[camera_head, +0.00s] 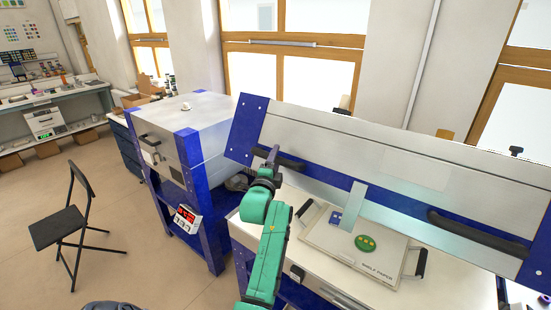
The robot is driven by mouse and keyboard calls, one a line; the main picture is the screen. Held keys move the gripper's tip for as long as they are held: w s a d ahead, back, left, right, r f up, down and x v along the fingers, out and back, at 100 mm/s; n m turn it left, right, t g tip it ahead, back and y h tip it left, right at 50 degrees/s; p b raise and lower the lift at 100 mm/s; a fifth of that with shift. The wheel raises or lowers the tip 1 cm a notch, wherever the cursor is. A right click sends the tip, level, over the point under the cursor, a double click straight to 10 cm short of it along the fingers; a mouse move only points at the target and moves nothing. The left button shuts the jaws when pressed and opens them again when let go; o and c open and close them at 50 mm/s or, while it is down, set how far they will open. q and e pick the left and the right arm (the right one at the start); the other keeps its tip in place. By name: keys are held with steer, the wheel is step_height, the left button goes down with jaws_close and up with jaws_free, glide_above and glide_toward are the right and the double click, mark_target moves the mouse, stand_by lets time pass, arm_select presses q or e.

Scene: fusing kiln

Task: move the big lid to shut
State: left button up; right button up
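The big lid (350,142) is a long silvery panel with blue edging. It stands raised and tilted over the wide kiln bed (312,268) at the right. Two black handles sit along its lower part, a left one (291,163) and a right one (465,228). My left arm, green, reaches up from the bottom middle. My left gripper (272,156) is at the left handle, overlapping it in view. Its fingers are small and seen from behind, so I cannot tell whether they grip the handle. My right gripper is not in view.
A board marked shelf paper (345,258) lies on the bed under the lid, with a green round piece (365,243) and a blue piece (336,219) on it. A smaller shut kiln (190,132) stands to the left. A black chair (62,226) stands on open floor.

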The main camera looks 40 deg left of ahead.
arm_select(q)
jaws_close()
steer(key=shift+f, duration=0.15)
stand_by(1.1)
